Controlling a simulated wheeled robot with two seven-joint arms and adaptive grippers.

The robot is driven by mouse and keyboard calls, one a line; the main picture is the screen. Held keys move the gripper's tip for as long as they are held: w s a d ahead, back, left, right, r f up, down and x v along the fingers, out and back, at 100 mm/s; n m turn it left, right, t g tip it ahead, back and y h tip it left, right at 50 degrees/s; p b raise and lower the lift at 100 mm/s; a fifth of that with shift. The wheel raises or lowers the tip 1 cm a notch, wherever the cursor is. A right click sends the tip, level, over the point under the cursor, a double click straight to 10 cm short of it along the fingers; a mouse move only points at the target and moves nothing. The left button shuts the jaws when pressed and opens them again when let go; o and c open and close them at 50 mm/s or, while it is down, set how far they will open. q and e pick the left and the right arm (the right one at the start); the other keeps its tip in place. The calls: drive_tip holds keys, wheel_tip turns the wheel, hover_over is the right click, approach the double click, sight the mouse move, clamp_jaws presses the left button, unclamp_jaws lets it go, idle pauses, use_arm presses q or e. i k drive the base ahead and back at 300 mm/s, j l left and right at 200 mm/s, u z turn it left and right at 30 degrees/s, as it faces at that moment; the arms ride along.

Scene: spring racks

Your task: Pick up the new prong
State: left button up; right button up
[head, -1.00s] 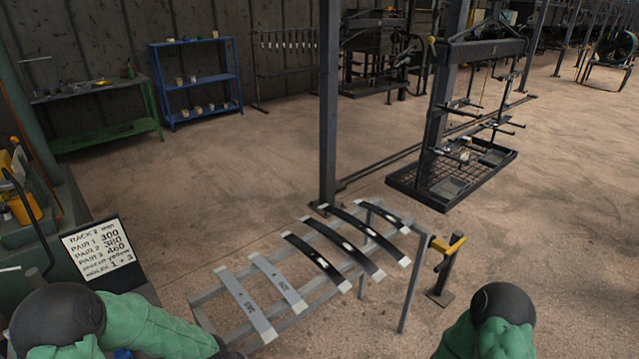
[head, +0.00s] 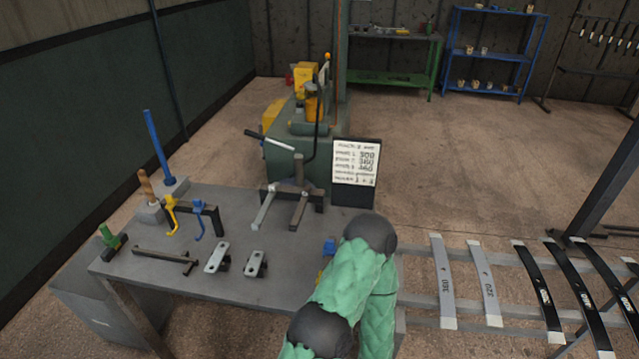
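Nothing here is marked as the new prong. A dark bar with a short cross-piece at its right end (head: 165,259) lies on the grey workbench (head: 200,290) and looks most like a prong. Two light metal clips or brackets, one left (head: 217,257) and one right (head: 255,264), lie to its right. My green-sleeved arm rises at the bottom centre, over the bench's right end. Neither gripper shows, and part of the bench is hidden behind the arm.
A yellow hook (head: 171,215) and a blue hook (head: 197,219) hang on a small stand. A green-handled tool (head: 111,238) is at the left edge. A three-armed metal fixture (head: 297,194) and a sign (head: 356,172) stand behind. Leaf springs (head: 485,285) lie on a rack at right.

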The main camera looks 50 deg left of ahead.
sight(273, 189)
drive_tip(key=u, duration=2.1)
drive_tip(key=z, duration=3)
drive_tip(key=u, duration=2.95)
drive_tip(key=i+u, duration=0.15)
drive_tip(key=u, duration=0.3)
